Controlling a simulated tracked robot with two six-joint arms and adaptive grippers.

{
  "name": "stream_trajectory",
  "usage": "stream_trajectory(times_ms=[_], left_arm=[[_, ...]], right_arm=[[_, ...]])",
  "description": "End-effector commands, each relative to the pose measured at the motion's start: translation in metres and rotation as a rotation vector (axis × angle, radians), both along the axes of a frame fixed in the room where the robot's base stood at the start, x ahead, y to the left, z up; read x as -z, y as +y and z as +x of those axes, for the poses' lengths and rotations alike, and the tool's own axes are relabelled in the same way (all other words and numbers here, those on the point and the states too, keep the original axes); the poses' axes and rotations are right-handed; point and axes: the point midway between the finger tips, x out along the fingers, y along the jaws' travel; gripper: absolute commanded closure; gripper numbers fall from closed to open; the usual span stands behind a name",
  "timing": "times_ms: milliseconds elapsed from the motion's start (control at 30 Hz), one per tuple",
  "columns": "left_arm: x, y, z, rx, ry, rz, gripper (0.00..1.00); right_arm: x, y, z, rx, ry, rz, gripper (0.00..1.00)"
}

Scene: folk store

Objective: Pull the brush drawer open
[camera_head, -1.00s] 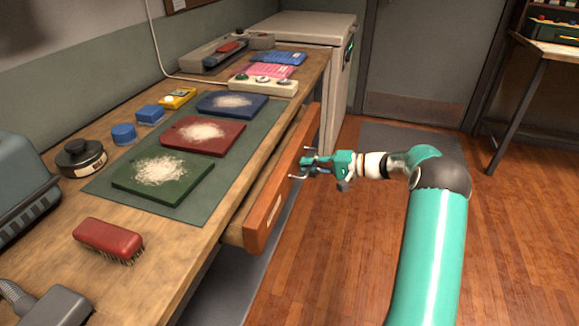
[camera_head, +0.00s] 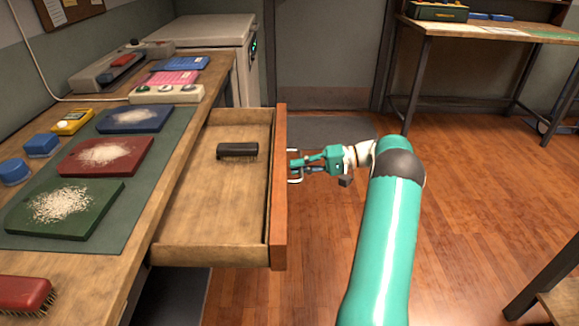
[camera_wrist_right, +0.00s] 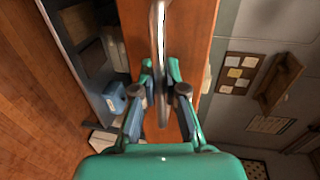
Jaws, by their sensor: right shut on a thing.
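The brush drawer (camera_head: 222,253) stands pulled well out from the workbench, with its wooden inside in view. A black brush (camera_head: 237,151) lies in it toward the far end. My right gripper (camera_head: 293,166) is at the outer side of the orange-brown drawer front (camera_head: 280,200). In the right wrist view its two fingers are closed around the metal bar handle (camera_wrist_right: 160,50), which runs up from between them along the drawer front (camera_wrist_right: 190,40). My left gripper is not in view.
On the bench lie green (camera_head: 65,208), red (camera_head: 106,157) and blue (camera_head: 134,119) boards with pale shavings, and a red brush (camera_head: 24,295). A grey cabinet (camera_head: 215,40) stands behind. The wooden floor right of the drawer is clear up to my arm.

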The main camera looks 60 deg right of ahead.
Motion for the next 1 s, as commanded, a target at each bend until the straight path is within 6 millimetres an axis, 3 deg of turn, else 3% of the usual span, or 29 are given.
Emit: stream_trajectory(times_ms=[367, 400, 533, 833, 1000], left_arm=[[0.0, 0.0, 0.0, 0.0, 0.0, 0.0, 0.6], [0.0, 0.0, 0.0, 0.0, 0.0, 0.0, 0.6], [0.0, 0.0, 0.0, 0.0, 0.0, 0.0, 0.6], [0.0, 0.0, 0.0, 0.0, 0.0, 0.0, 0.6], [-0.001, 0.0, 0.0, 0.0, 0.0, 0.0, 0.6]], right_arm=[[0.004, 0.001, -0.002, -0.005, 0.007, 0.004, 1.0], [0.004, 0.001, -0.002, -0.005, 0.007, 0.004, 0.83], [0.003, 0.0, -0.002, -0.004, 0.005, 0.003, 0.63], [0.001, 0.0, -0.002, -0.002, 0.002, 0.0, 0.63], [-0.001, -0.006, -0.012, 0.0, 0.002, -0.001, 0.63]])
